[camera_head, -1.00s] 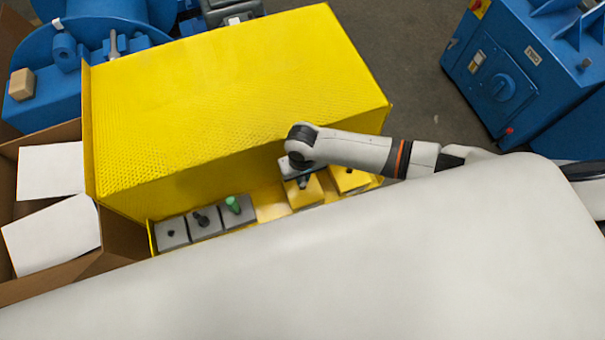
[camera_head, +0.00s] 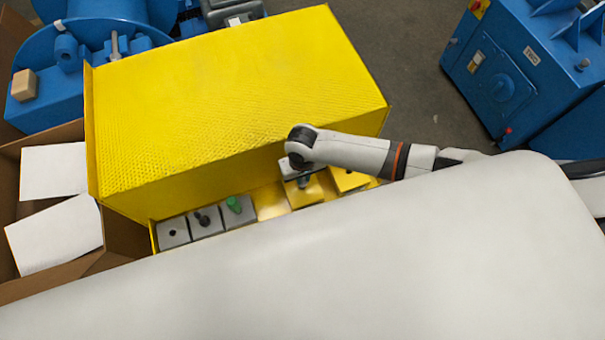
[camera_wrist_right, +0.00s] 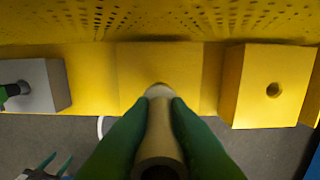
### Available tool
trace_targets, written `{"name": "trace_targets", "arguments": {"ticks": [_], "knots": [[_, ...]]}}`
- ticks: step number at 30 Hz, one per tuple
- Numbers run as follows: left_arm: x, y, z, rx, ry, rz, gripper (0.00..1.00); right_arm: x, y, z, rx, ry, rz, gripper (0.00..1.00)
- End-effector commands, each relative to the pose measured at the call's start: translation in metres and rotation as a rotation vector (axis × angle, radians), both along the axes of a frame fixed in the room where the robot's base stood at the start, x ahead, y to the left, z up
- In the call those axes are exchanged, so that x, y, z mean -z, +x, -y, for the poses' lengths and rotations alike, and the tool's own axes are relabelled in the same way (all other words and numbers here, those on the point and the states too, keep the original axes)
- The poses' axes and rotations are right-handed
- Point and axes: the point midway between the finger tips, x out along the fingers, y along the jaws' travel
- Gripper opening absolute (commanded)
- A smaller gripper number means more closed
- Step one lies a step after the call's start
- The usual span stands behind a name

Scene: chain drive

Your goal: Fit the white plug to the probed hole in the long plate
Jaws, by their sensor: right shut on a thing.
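My right gripper (camera_head: 303,183) hangs at the end of its arm over the strip in front of the big yellow box. In the right wrist view its green fingers (camera_wrist_right: 159,110) are shut on a pale cream cylinder, seemingly the white plug (camera_wrist_right: 160,128). The plug's far tip points at a flat yellow slab (camera_wrist_right: 160,66); I cannot tell whether it touches. A yellow block with a round hole (camera_wrist_right: 273,90) lies to the right, apart from the plug. No hole shows under the tip. I cannot tell which part is the long plate.
The perforated yellow box (camera_head: 230,90) stands close behind the strip. Grey blocks (camera_head: 172,232) sit left on it, one with a green peg (camera_head: 234,204). A cardboard carton (camera_head: 120,240) is at left; blue machines stand behind. A broad white surface covers the foreground.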

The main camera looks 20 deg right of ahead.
Motion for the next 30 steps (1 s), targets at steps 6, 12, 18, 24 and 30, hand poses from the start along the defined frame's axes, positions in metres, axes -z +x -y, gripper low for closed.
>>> {"name": "trace_targets", "arguments": {"ticks": [6,12,18,24,30], "knots": [[-0.0027,0.0001,-0.0003,0.000,0.001,0.000,0.50,-0.0004,0.0003,-0.0003,-0.001,0.001,0.001,0.00],[-0.0026,0.0001,-0.0005,0.000,0.001,0.000,0.50,-0.0004,0.0004,-0.0003,-0.001,0.001,0.001,0.00],[-0.0031,0.0001,-0.0004,0.000,0.001,0.000,0.50,-0.0006,0.0004,-0.0004,-0.001,0.001,0.001,0.00],[-0.0079,0.0001,-0.0004,0.000,0.001,0.000,0.50,-0.0017,0.0005,-0.0006,0.000,0.001,0.001,0.00],[-0.0096,0.0000,-0.0004,0.000,0.000,0.000,0.50,-0.0007,0.0005,-0.0008,-0.001,0.002,0.002,0.00]]}}
